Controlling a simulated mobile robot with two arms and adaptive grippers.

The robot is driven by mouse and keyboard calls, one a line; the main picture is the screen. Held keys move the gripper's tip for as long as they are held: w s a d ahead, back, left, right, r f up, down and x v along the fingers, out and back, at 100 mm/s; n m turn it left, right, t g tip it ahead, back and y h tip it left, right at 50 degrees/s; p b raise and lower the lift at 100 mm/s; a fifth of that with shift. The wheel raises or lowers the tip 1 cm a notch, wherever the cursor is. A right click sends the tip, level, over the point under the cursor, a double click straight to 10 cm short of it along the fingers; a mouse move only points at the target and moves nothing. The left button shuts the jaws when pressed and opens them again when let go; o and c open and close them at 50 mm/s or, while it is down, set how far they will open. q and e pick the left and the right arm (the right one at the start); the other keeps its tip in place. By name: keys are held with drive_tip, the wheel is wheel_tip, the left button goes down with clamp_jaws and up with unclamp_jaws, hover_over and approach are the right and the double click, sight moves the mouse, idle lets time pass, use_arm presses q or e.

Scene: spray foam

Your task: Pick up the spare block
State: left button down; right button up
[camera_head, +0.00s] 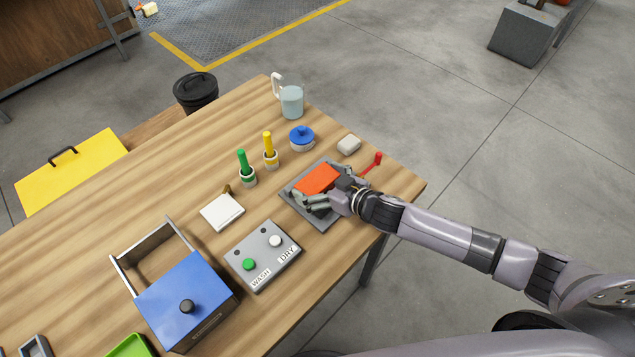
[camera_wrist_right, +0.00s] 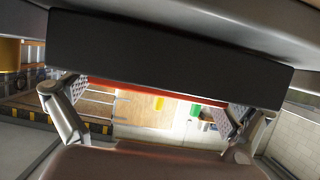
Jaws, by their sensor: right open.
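An orange-red block (camera_head: 318,178) lies on a dark grey plate (camera_head: 327,222) near the table's right edge. My right gripper (camera_head: 322,199) is over the plate, close beside the orange block and overlapping its near side in the head view. Its jaws are open; whether they touch the block cannot be told. In the right wrist view the fingers stand apart at left and right, with a thin red-orange strip (camera_wrist_right: 140,89) between them under a wide dark bar. A small pale grey block (camera_head: 348,145) lies alone behind the plate. Which block is the spare one is not marked. My left gripper is out of view.
A red-handled lever (camera_head: 373,162) stands beside the plate. A blue box (camera_head: 185,303) stands front left.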

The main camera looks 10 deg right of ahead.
drive_tip(key=shift+c, duration=0.5)
drive_tip(key=c, duration=1.3)
